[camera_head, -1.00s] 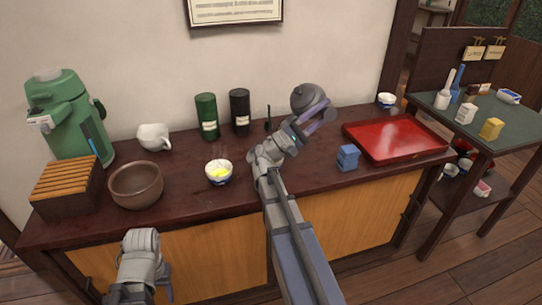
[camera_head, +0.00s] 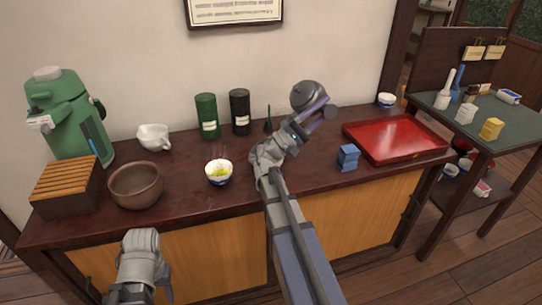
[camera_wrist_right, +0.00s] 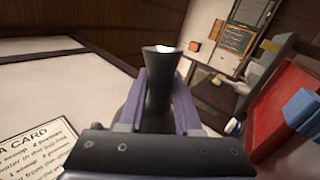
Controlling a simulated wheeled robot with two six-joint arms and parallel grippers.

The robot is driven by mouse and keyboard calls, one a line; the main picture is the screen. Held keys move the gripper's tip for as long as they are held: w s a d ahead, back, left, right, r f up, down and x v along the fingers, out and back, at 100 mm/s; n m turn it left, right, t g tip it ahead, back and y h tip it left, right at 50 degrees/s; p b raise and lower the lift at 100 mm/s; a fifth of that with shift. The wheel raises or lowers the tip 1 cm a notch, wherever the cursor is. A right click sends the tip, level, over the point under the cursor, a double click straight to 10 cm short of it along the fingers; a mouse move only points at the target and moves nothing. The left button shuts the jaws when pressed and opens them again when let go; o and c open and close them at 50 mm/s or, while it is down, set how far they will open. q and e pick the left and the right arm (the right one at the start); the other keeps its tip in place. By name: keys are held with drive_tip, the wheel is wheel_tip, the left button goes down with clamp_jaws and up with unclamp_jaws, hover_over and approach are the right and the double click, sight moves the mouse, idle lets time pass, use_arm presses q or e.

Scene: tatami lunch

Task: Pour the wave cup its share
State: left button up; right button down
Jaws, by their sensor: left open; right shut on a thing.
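A dark round teapot (camera_head: 307,95) is held above the back of the counter by my right gripper (camera_head: 318,118). The right gripper is shut on its flared dark handle (camera_wrist_right: 158,85), which stands between the fingers in the right wrist view. A small white cup with blue marking (camera_head: 218,178) sits at the counter's middle with yellow-green contents, left of the teapot and apart from it. A second white and blue cup (camera_head: 386,100) stands at the back right. I cannot tell which bears waves. My left gripper (camera_head: 138,292) is low in front of the counter, its fingertips unclear.
A red tray (camera_head: 395,150) and a blue block-like item (camera_head: 348,158) are at right. Green (camera_head: 206,116) and black (camera_head: 240,110) canisters stand behind. A white spouted vessel (camera_head: 153,136), brown bowl (camera_head: 135,186), slatted box (camera_head: 66,187) and green dispenser (camera_head: 68,115) fill the left.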

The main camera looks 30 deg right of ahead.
drive_tip(key=shift+r, duration=0.15)
drive_tip(key=d+f+n+t+y+p, duration=0.1)
drive_tip(key=d+f+t+y+p, duration=0.1)
drive_tip(key=d+f+y, duration=0.2)
drive_tip(key=shift+d+f+n+y, duration=0.4)
drive_tip(key=shift+f+y, duration=0.3)
drive_tip(key=shift+f, duration=1.15)
drive_tip(key=shift+s+f, duration=0.1)
drive_tip(key=d+y+p, duration=0.1)
drive_tip(key=p, duration=0.1)
drive_tip(key=f+t+y+p, duration=0.1)
drive_tip(key=y+p, duration=0.1)
drive_tip(key=p, duration=0.1)
drive_tip(key=shift+d+f+n, duration=0.3)
drive_tip(key=shift+d+n, duration=0.1)
